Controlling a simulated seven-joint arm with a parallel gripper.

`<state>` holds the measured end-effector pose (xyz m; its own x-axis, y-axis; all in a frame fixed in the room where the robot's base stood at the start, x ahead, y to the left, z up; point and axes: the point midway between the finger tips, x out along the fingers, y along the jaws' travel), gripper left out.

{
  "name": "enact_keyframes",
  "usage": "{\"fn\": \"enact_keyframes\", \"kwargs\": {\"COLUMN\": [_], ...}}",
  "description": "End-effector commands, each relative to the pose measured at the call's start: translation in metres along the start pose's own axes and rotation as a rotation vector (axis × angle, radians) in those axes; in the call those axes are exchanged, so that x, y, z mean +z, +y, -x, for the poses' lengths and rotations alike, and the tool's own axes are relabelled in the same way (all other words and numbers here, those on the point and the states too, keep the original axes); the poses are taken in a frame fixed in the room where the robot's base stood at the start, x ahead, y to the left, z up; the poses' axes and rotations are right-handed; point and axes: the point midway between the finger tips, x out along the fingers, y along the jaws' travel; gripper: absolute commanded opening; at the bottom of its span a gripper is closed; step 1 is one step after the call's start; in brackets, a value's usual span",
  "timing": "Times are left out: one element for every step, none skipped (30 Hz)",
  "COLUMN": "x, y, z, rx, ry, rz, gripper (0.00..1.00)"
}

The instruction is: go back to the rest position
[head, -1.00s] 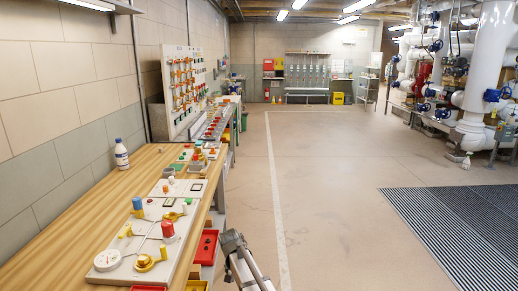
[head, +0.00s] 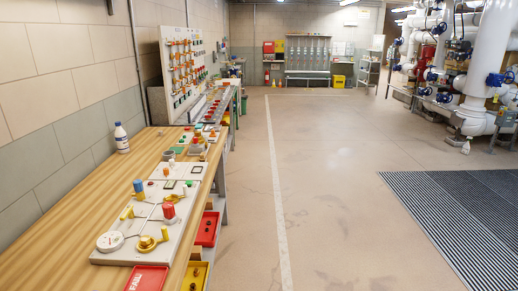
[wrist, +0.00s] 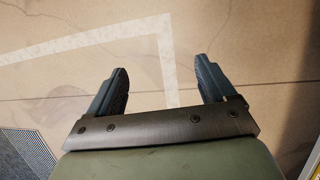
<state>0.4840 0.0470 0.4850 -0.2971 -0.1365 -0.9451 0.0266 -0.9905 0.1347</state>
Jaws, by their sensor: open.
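My gripper (wrist: 162,82) shows in the wrist view with its two dark fingers spread wide apart. Nothing is between the fingers; the beige floor with a white painted line lies behind them. My gripper and arm are not in the head view now. No rest position marker can be seen in either view.
White pipes (head: 488,60) stand at the right. A floor grating (head: 460,215) lies front right. The middle floor is clear.

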Motion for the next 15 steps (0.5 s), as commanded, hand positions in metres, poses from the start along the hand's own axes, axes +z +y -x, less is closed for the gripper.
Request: {"fn": "enact_keyframes", "kwargs": {"x": [0.019, 0.027, 0.039, 0.048, 0.057, 0.069, 0.078, 0.087, 0.099, 0.109, 0.118, 0.13, 0.139, 0.147, 0.158], "y": [0.006, 0.008, 0.011, 0.014, 0.016, 0.018, 0.021, 0.022, 0.024, 0.026, 0.027, 0.029, 0.03, 0.031, 0.032], "z": [-0.014, -0.021, -0.03, -0.037, -0.044, -0.053, -0.059, -0.065, -0.073, -0.078, -0.083, -0.09, -0.095, -0.099, -0.104], "rx": [-0.007, -0.012, -0.019, -0.024, -0.028, -0.035, -0.041, -0.047, -0.055, -0.061, -0.067, -0.075, -0.081, -0.087, -0.095], "ry": [-0.026, -0.039, -0.057, -0.071, -0.084, -0.102, -0.115, -0.128, -0.145, -0.158, -0.17, -0.187, -0.198, -0.21, -0.224], "rz": [0.001, 0.002, 0.004, 0.007, 0.008, 0.01, 0.012, 0.013, 0.014, 0.016, 0.018, 0.019, 0.02, 0.022, 0.023], "gripper": [0.83, 0.83, 0.83, 0.83, 0.83, 0.83, 0.83, 0.83, 0.83, 0.83, 0.83, 0.83, 0.83, 0.83, 0.83]}}
